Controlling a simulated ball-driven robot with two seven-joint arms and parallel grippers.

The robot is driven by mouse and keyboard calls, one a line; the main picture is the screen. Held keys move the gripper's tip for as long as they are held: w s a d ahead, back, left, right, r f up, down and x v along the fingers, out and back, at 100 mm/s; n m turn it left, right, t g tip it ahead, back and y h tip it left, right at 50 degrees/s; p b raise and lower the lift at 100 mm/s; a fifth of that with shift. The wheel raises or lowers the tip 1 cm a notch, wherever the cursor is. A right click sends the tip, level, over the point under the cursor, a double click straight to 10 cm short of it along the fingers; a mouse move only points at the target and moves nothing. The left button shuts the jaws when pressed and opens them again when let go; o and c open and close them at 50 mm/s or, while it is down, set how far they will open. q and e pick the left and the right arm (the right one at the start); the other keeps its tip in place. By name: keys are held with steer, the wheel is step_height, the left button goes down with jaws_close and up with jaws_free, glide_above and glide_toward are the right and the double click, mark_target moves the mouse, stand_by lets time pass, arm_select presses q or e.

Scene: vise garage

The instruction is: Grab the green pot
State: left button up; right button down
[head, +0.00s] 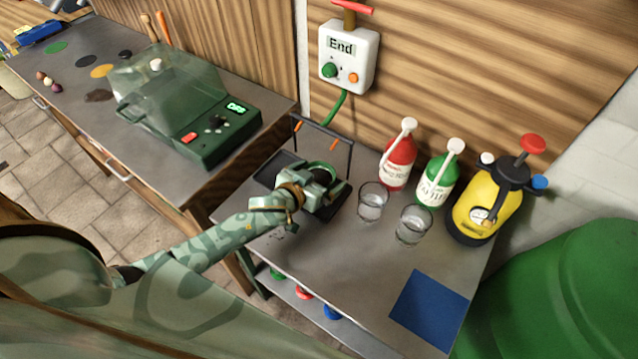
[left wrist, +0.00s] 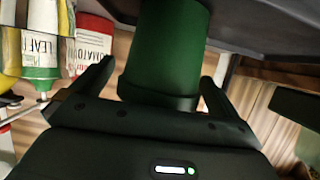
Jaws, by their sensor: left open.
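The green pot (left wrist: 165,50) is a dark green cylinder in the left wrist view, running up out of the top of the picture. My left gripper (left wrist: 157,75) is open, with one finger on each side of the pot. Gaps show between the fingers and the pot's sides. In the head view my left gripper (head: 325,188) is over the back left of the small grey table, by a black rack, and mostly hides what is between its fingers. My right gripper is not in view.
On the grey table (head: 345,265), two glasses (head: 372,203) (head: 413,226), a red bottle (head: 398,168), a green bottle (head: 436,180) and a yellow sprayer (head: 482,212) stand right of the gripper. A blue square (head: 430,308) lies at the front right. The front middle is clear.

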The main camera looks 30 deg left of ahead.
arm_select(q)
steer(key=shift+s, duration=0.1)
steer(key=c, duration=1.2)
steer(key=shift+r, duration=0.15)
